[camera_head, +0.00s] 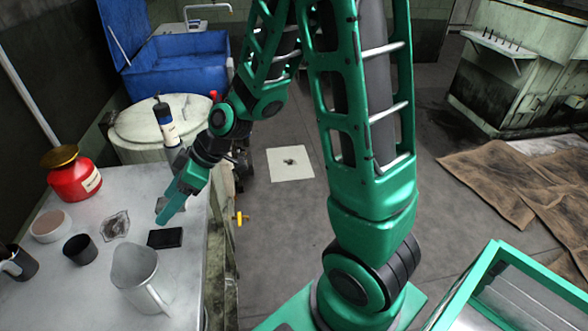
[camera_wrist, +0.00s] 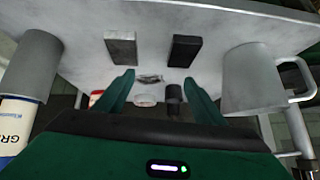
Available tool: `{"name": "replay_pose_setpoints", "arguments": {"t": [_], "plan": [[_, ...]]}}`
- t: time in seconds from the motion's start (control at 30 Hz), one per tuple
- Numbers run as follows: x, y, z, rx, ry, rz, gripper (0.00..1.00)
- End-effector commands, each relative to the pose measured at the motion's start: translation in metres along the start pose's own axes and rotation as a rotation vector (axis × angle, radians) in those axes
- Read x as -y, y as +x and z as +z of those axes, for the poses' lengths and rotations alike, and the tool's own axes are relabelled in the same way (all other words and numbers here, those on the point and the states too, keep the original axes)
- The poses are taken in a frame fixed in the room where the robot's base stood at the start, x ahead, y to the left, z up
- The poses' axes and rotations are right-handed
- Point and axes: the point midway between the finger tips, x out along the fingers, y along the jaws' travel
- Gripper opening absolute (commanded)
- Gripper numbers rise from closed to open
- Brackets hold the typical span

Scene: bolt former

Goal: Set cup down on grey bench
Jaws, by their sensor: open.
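A small dark cup (camera_head: 80,249) stands upright on the grey bench (camera_head: 75,300), left of a black block. The dark cup also shows beyond my fingers in the wrist view (camera_wrist: 174,93). A larger grey metal cup or jug with a handle (camera_head: 135,268) stands on the bench nearer the front; it is at the right in the wrist view (camera_wrist: 250,80). My gripper (camera_head: 172,207) is over the bench's right side, behind the black block. In the wrist view its fingers (camera_wrist: 159,77) are spread with nothing between them. The gap between gripper and bench is hard to judge.
The black block (camera_head: 165,238), a crumpled dish (camera_head: 115,225), a pale bowl (camera_head: 50,226), a red can (camera_head: 75,178) and a dark mug (camera_head: 18,263) share the bench. A grease tube (camera_wrist: 18,122) and grey cylinder (camera_wrist: 32,65) stand close to my gripper.

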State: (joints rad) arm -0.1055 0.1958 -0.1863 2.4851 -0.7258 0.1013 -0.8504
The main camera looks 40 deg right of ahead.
Motion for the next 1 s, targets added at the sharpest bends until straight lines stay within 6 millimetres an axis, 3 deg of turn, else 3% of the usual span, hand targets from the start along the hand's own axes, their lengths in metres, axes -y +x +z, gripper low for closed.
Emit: {"name": "replay_pose_setpoints", "arguments": {"t": [0.03,0.13,0.3,0.47,0.6,0.8,1.0], "plan": [[-0.009,-0.023,0.014,0.051,0.057,0.041,0.64],[-0.022,-0.065,0.051,0.165,0.201,0.117,0.64],[-0.028,-0.145,0.113,0.325,0.505,0.270,0.64],[-0.009,-0.221,0.169,0.428,0.848,0.425,0.64],[0.023,-0.275,0.206,0.473,1.145,0.540,0.64],[0.060,-0.312,0.232,0.490,1.417,0.627,0.64],[0.069,-0.319,0.237,0.494,1.478,0.643,0.64]]}}
